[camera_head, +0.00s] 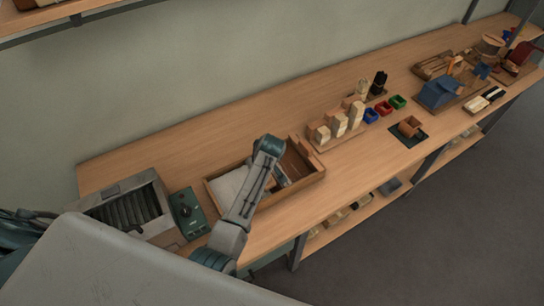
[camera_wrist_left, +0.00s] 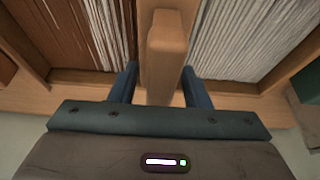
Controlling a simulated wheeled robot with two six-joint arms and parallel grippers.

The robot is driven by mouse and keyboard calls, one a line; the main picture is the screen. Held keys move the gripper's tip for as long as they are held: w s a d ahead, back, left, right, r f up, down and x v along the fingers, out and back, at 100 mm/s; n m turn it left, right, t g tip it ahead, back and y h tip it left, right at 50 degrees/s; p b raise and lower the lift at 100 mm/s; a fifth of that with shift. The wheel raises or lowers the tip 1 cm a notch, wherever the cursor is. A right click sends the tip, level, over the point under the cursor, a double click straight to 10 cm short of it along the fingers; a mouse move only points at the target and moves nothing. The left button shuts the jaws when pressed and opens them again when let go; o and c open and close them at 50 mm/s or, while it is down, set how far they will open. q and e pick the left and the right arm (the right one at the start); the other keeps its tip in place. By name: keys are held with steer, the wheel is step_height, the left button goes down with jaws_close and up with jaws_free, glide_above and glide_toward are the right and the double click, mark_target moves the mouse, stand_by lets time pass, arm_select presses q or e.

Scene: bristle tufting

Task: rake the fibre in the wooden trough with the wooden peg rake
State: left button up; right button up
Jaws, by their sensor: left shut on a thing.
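The wooden trough (camera_head: 318,178) stands on the bench, with pale fibre (camera_head: 228,184) in its left part and a brown part (camera_head: 298,162) at its right. My left arm reaches over it, and my left gripper (camera_head: 281,177) is low over its middle. In the left wrist view, the gripper (camera_wrist_left: 160,82) is shut on a wooden piece, which I take to be the peg rake (camera_wrist_left: 166,50). Pale strands (camera_wrist_left: 242,38) lie to its right and brown strands (camera_wrist_left: 70,35) to its left. The rake's pegs are hidden. My right gripper is not in view.
A grey machine with a ribbed bed (camera_head: 125,208) and a green control box (camera_head: 187,212) stand left of the trough. Wooden blocks (camera_head: 339,124), small coloured bins (camera_head: 371,116) and a blue device (camera_head: 437,92) stand to the right. Bare bench (camera_head: 180,145) lies behind the trough.

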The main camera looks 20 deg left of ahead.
arm_select(q)
steer(key=s+a, duration=0.6)
steer(key=s, duration=0.1)
steer(key=s+a, duration=0.3)
steer(key=s, duration=0.1)
steer(key=shift+s+a, duration=0.1)
steer(key=shift+a, duration=0.15)
steer(key=w+d, duration=0.3)
steer(key=w, duration=0.1)
steer(key=w+d+b, duration=0.1)
steer(key=w+d, duration=0.2)
steer(key=w+d+b, duration=0.1)
steer(key=w+d, duration=0.3)
steer(key=shift+w, duration=0.35)
steer(key=w+d+b, duration=0.2)
steer(key=w+d, duration=0.1)
steer(key=w+d+b, duration=0.2)
steer(key=w+b, duration=0.1)
steer(key=w, duration=0.1)
steer(key=w+d+b, duration=0.2)
steer(key=w+d, duration=0.1)
steer(key=shift+w+d+f+b, duration=0.1)
steer(key=shift+w+d+b, duration=0.05)
steer(key=shift+d+b, duration=0.2)
steer(key=shift+r, duration=0.3)
